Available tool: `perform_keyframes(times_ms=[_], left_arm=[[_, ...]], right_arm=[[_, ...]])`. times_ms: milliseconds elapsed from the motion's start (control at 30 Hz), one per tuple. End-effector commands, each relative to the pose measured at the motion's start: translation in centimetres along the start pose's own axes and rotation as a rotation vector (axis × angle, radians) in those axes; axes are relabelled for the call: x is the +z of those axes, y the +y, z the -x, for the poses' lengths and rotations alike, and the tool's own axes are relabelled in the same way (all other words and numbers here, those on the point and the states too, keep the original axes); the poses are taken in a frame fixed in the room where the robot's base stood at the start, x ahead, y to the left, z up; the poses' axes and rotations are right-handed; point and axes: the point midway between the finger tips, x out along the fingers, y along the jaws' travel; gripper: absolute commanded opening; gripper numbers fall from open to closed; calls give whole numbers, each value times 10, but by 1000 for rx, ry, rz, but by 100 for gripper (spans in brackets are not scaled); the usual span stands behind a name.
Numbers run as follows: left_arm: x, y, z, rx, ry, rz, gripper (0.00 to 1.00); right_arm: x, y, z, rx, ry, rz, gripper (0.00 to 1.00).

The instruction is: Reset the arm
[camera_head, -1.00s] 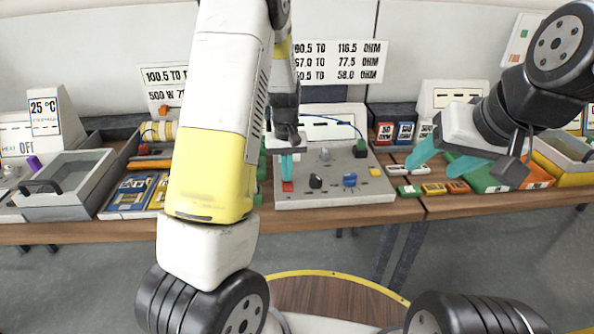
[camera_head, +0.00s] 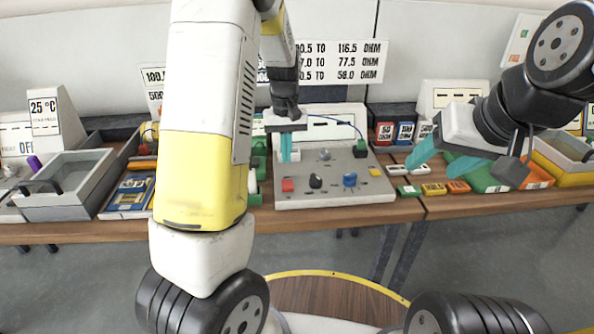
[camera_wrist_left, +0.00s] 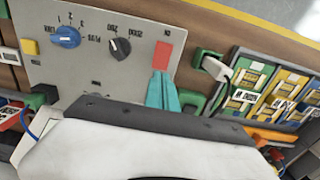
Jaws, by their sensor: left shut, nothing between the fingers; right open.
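My left gripper (camera_head: 287,150) is shut and empty, its teal fingers pointing down over the left part of the grey control panel (camera_head: 335,196). In the left wrist view its closed fingers (camera_wrist_left: 162,92) appear just beside the red switch (camera_wrist_left: 162,55); I cannot tell whether they touch. The red switch also shows in the head view (camera_head: 288,185), below the fingertips. The panel carries a black knob (camera_head: 316,181) and a blue knob (camera_head: 350,179). My right gripper (camera_head: 448,158) is open and empty above the right side of the table.
A grey open bin (camera_head: 68,187) stands at the left, with blue and yellow packs (camera_head: 128,193) beside it. Small coloured blocks (camera_head: 433,189) lie right of the panel. Red and blue boxes (camera_head: 385,133) stand behind. A yellow bin (camera_head: 560,172) is at the far right.

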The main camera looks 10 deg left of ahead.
Motion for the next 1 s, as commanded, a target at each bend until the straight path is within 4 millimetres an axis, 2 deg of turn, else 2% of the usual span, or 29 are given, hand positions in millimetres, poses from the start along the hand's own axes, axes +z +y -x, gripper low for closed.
perform_keyframes(times_ms=[233, 367, 467, 600, 700, 833, 1000], left_arm=[[2, 0, 2, 5, 2, -1, 0], [13, -2, 24, 47, 25, -13, 0], [33, -6, 54, 105, 62, -37, 0], [72, -13, 99, 187, 136, -89, 0], [102, -18, 125, 230, 198, -132, 0], [144, -26, 152, 267, 286, -190, 0], [195, -37, 171, 280, 405, -261, 0]], right_arm=[[0, 0, 0, 0, 0, 0, 57], [0, 0, 0, 0, 0, 0, 57], [0, 0, 0, 0, 0, 0, 57], [0, 0, 0, 0, 0, 0, 57], [0, 0, 0, 0, 0, 0, 57], [0, 0, 0, 0, 0, 0, 57], [0, 0, 0, 0, 0, 0, 57]])
